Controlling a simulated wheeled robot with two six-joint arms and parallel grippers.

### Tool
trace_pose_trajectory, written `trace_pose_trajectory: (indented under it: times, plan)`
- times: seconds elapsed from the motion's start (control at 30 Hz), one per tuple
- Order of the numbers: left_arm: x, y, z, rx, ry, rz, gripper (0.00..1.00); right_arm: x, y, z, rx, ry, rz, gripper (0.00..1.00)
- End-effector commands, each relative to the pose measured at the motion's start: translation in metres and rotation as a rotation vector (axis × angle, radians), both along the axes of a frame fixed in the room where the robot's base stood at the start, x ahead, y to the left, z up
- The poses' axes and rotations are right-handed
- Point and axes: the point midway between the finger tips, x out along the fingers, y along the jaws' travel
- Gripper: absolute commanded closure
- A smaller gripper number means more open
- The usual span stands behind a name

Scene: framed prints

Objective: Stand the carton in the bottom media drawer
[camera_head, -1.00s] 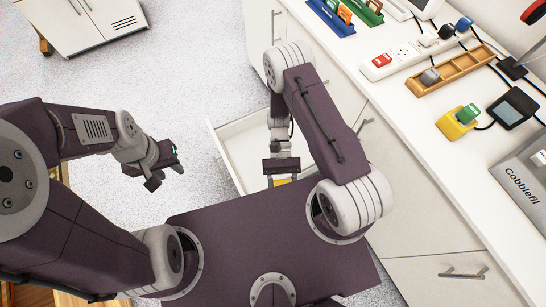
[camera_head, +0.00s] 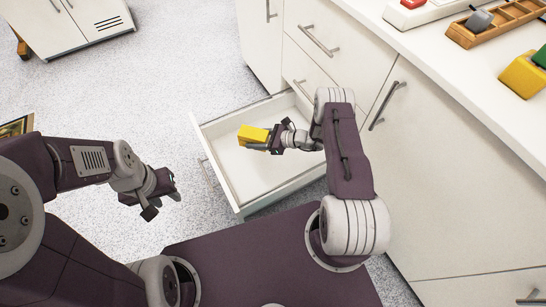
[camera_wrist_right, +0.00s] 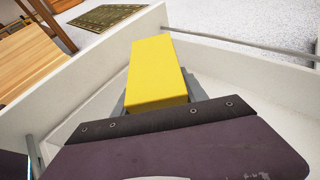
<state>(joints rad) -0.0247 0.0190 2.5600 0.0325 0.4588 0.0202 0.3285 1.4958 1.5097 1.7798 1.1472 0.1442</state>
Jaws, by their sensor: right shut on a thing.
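The carton is a plain yellow box (camera_head: 253,134), held by my right gripper (camera_head: 264,145) over the open bottom drawer (camera_head: 262,202). It appears to lie on its side, its long side pointing away from the gripper. In the right wrist view the carton (camera_wrist_right: 156,72) projects beyond the gripper, with the white drawer walls (camera_wrist_right: 85,88) around it. Its height above the drawer floor is hard to tell. The drawer looks empty. My left gripper (camera_head: 160,197) is open and empty, left of the drawer over the floor.
The white cabinet (camera_head: 460,180) and its counter stand on the right. A wooden tray (camera_head: 497,24) and a yellow block (camera_head: 525,73) are on the counter. A white cabinet (camera_head: 78,22) stands at the back left. Speckled floor is free left of the drawer.

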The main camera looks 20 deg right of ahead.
Motion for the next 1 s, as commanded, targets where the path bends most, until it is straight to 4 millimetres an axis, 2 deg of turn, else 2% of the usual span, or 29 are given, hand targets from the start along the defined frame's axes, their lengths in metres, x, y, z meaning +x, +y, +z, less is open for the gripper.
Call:
trace_pose_trajectory:
  times: [0.13,0.37,0.57,0.73,1.0]
  plan:
    - [0.000,0.000,-0.005,0.000,0.000,0.000,0.64,0.000,0.000,-0.007,0.001,0.000,-0.001,1.00]
    - [0.000,0.000,-0.044,0.000,0.000,0.000,0.64,0.000,0.000,-0.060,0.000,0.000,0.001,1.00]
    - [0.000,0.000,-0.047,0.000,0.000,0.000,0.64,0.000,0.000,-0.067,0.000,0.000,0.001,1.00]
    - [0.000,0.000,-0.073,0.000,0.000,0.000,0.64,0.000,0.001,-0.100,0.000,0.001,0.002,1.00]
    - [0.000,0.000,-0.071,0.000,0.000,0.000,0.64,0.000,0.001,-0.099,0.000,0.000,0.002,1.00]
